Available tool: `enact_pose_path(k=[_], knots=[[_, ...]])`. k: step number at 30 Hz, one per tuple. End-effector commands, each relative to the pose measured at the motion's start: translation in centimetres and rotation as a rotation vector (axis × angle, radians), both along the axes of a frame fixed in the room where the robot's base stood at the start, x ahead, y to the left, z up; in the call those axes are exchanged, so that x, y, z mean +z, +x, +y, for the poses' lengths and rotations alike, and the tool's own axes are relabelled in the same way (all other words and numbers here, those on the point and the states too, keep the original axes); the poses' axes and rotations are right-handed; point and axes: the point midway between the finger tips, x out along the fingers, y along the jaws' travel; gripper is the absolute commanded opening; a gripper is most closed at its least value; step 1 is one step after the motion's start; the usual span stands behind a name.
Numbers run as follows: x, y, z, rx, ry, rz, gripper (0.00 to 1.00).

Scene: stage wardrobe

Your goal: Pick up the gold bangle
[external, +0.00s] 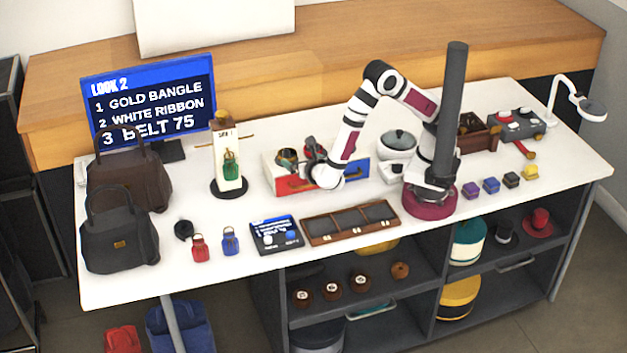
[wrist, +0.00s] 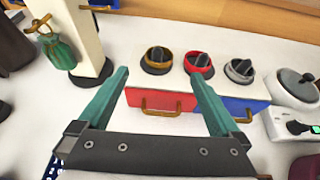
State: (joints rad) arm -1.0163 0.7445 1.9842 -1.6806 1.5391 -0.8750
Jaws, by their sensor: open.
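The gold bangle (wrist: 149,57) sits around a dark holder on top of a small white box with a red drawer (wrist: 160,101) and a blue drawer (wrist: 245,104). It is the leftmost of three rings there. The wrist view shows a red bangle (wrist: 189,63) in the middle and a silver bangle (wrist: 228,69) at the right. My gripper (wrist: 158,76) is open and empty, with the gold bangle between its fingertips in the picture but apart from them. In the external view my gripper (external: 312,150) is over the box and hides part of the bangles.
A stand with a green pouch (wrist: 61,53) is left of the box. A white scale (wrist: 295,122) is at the right. In the external view, a compartment tray (external: 350,222) lies in front, and a screen (external: 148,95) lists gold bangle first.

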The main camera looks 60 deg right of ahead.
Motion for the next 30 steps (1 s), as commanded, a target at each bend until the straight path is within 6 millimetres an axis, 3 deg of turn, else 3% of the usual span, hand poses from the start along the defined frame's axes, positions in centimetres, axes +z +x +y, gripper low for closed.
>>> enact_pose_path(k=[5, 16, 25, 30], knots=[[-2.0, 3.2, -3.3, -0.007, -0.001, 0.004, 1.00], [-5.0, 7.3, -6.9, -0.009, 0.003, 0.002, 1.00], [-5.4, 8.0, -7.5, -0.005, 0.004, 0.001, 1.00], [-5.4, 8.0, -7.5, -0.005, 0.004, 0.001, 0.69]])
